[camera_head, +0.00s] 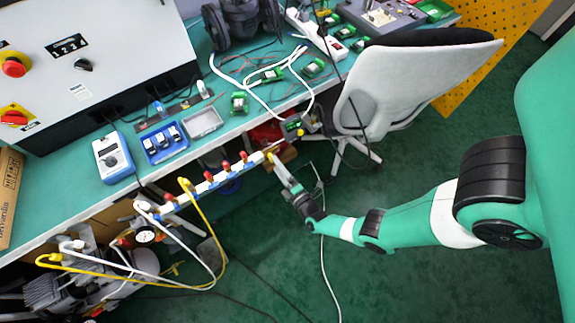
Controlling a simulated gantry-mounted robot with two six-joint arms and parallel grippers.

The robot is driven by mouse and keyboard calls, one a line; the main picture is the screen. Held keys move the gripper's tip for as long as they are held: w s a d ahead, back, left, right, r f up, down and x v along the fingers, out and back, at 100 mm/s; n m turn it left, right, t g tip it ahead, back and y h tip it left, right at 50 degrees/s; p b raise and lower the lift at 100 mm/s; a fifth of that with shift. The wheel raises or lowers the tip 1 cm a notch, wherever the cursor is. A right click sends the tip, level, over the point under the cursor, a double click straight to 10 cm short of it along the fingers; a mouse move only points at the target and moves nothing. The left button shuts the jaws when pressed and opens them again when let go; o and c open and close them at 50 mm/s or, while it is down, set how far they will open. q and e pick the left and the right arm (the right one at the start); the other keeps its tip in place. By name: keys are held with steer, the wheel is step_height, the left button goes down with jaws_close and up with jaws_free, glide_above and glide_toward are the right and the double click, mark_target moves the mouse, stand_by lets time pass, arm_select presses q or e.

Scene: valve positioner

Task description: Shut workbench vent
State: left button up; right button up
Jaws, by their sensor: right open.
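A white manifold bar (228,176) with several red-topped, blue-based fittings runs along the front of the workbench (140,178). I cannot tell which fitting is the workbench vent. My right gripper (281,168) is open at the bar's right end, with its fingers pointing up toward the bench edge. A small yellow part shows at the fingertips. At this size I cannot tell whether the fingers touch the bar or surround anything. My left gripper is not in view.
Yellow and white hoses (215,240) loop below the bar's left part. A white chair (385,95) stands right of my gripper. A blue meter (113,158) and a blue tray (165,143) lie on the bench. Green floor (270,265) is open below, crossed by cables.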

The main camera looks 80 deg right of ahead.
steer(key=p+v, duration=0.1)
steer(key=v, duration=0.8)
steer(key=shift+p, duration=0.3)
steer(key=shift+r, duration=0.1)
